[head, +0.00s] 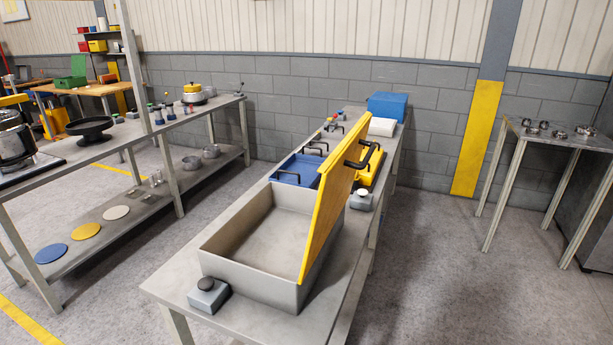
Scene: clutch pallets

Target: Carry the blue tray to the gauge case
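A blue tray (291,177) with dark handles lies on the long middle bench (345,310), just behind an open grey case. The grey case (258,273) has a yellow lid (332,212) standing up on its right side, with black handles near the lid's far top corner. This case looks like the gauge case, and its inside appears empty. The lid and case wall hide part of the blue tray's right and near sides. Neither of my grippers is in view.
Small button boxes (208,297) (361,201) stand beside the case. A yellow item (372,172), a white block (382,127) and a blue box (387,106) are farther back. A shelf bench (105,146) is left, a small table (560,137) right. Floor (440,260) is clear between.

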